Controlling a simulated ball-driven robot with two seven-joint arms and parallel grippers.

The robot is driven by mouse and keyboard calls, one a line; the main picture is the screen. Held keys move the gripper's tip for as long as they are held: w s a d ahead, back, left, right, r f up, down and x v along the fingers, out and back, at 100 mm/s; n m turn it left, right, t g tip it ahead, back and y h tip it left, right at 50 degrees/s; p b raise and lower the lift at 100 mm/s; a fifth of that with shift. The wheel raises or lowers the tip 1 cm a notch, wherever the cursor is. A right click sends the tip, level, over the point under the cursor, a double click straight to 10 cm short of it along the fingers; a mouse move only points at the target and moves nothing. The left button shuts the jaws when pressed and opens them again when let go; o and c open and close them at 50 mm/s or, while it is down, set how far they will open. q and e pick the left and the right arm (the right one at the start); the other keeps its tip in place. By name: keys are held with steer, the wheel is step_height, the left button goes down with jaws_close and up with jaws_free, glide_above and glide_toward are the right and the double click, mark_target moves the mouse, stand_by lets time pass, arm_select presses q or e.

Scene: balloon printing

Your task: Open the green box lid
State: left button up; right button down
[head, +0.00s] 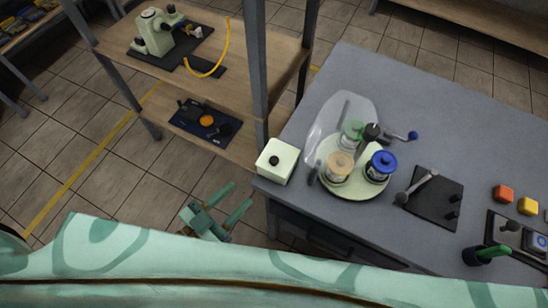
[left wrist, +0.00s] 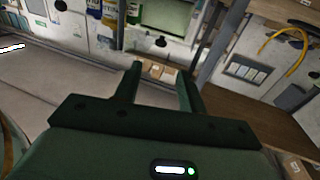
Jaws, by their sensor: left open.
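A pale green-white box (head: 277,162) with a black knob on its top sits at the left corner of the grey table in the head view. Its lid looks shut. My left gripper (head: 241,195) is open and empty, below and left of the box, apart from it and off the table's edge. In the left wrist view the two fingers (left wrist: 160,72) are spread with nothing between them. I cannot clearly make out the box in that view. My right gripper is not in view.
A round tray (head: 352,193) with several lidded jars and a clear cover stands right of the box. A black crank plate (head: 436,197) lies farther right. A wooden shelf unit (head: 262,88) with grey posts stands behind the box. The table's back right is clear.

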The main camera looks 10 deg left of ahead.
mark_target(271, 163)
arm_select(q)
steer(key=b+x, duration=0.1)
steer(key=x, duration=1.2)
steer(key=shift+w+d, duration=0.1)
steer(key=shift+w, duration=0.15)
